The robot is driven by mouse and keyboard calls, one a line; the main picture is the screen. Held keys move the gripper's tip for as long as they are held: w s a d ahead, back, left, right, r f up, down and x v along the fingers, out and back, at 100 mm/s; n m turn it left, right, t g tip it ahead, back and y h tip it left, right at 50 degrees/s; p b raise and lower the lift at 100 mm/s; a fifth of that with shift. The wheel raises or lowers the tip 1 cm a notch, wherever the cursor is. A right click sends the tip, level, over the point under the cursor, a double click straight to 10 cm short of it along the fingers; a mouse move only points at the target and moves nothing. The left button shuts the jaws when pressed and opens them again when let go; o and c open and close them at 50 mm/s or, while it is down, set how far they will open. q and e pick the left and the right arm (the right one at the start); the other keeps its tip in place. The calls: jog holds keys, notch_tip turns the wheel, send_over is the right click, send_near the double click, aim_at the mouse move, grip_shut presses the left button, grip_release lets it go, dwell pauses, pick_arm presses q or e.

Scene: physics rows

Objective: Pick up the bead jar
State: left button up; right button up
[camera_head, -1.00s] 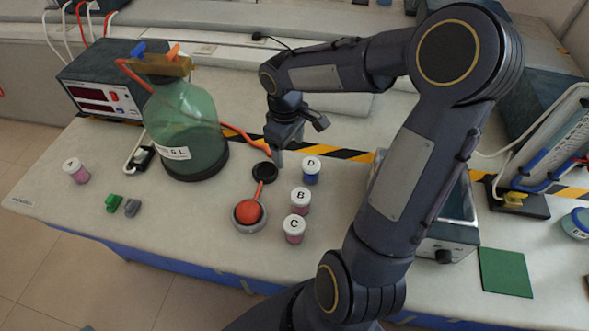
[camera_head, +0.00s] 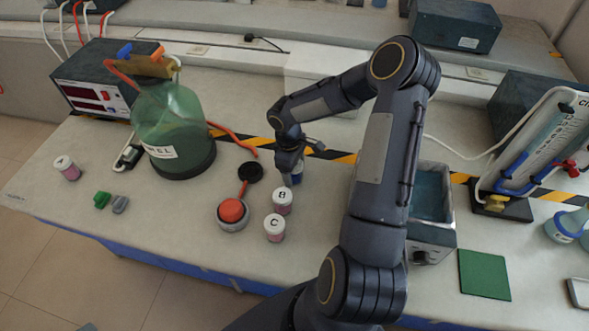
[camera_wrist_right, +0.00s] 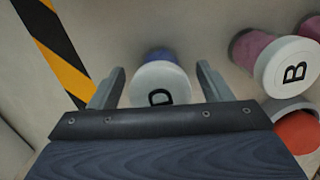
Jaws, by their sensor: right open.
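Several small lidded jars stand on the bench: jar A (camera_head: 66,168) at the far left, jar B (camera_head: 282,201) and jar C (camera_head: 274,229), all with pinkish contents. A blue jar D (camera_head: 298,172) stands behind B, mostly hidden by my right gripper (camera_head: 289,178). In the right wrist view, jar D (camera_wrist_right: 160,88) lies between the two spread fingers of my right gripper (camera_wrist_right: 160,68), with a gap on each side. Jar B (camera_wrist_right: 290,68) is to the right of the fingers there. My right gripper is open and empty. My left gripper is out of view.
A round container with a red top (camera_head: 232,210) sits left of B and C, and shows beside B in the wrist view. A green bottle (camera_head: 175,130) stands further left. A metal bath (camera_head: 432,215) is to the right. A green mat (camera_head: 484,274) lies front right.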

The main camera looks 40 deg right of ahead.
jog(key=shift+f, duration=0.3)
jog(key=c, duration=1.1)
jog(key=shift+r, duration=0.1)
